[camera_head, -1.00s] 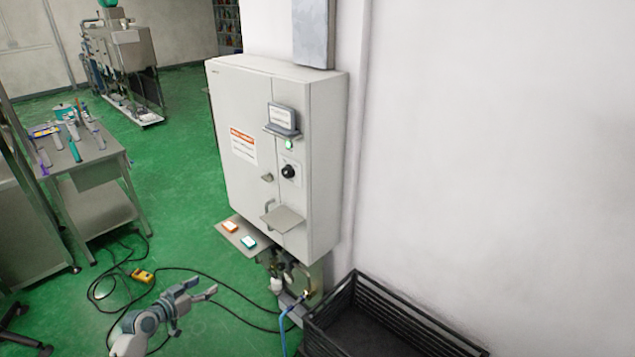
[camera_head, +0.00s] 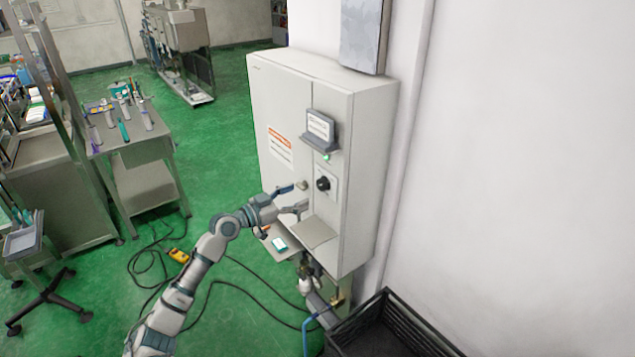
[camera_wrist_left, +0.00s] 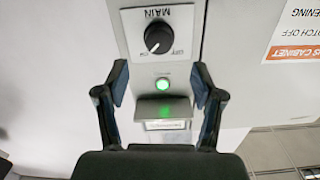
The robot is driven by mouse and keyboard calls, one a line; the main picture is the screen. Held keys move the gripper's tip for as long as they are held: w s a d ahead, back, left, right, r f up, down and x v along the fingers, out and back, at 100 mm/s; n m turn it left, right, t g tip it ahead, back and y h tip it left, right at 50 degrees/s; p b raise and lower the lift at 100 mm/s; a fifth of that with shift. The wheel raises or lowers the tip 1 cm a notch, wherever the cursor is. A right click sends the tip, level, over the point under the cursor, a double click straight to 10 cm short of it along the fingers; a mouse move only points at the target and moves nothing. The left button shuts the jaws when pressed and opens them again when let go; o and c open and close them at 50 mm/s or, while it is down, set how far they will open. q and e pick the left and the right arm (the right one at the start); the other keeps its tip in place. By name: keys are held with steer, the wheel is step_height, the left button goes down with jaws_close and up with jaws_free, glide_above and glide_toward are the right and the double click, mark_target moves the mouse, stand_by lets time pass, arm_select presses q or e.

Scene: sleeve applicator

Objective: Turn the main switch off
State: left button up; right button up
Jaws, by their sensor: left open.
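The main switch is a black rotary knob (camera_head: 322,183) on a pale plate on the front of a grey cabinet (camera_head: 284,100). In the left wrist view the knob (camera_wrist_left: 158,38) sits at the top centre, under the label MAIN, with small position markings beside it. Its white pointer line is slanted; the exact setting is hard to read. My left gripper (camera_head: 301,197) is open and empty, in front of the cabinet just left of and below the knob. In the left wrist view its fingers (camera_wrist_left: 162,86) are spread apart, with the knob beyond them.
A lit green lamp (camera_head: 326,157) and a small display (camera_head: 321,127) are above the knob. A small shelf (camera_head: 314,232) juts out below the gripper. A black crate (camera_head: 398,318) stands at the lower right. Cables lie on the green floor.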

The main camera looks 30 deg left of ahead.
mark_target(319, 185)
arm_select(q)
steer(key=p+x, duration=0.1)
steer(key=x, duration=0.6)
steer(key=shift+w+r+p, duration=0.1)
steer(key=shift+p, duration=0.3)
steer(key=shift+w+d, duration=0.3)
steer(key=shift+w, duration=0.05)
steer(key=shift+s+a, duration=0.1)
steer(key=shift+a, duration=0.05)
steer(key=c, duration=1.1)
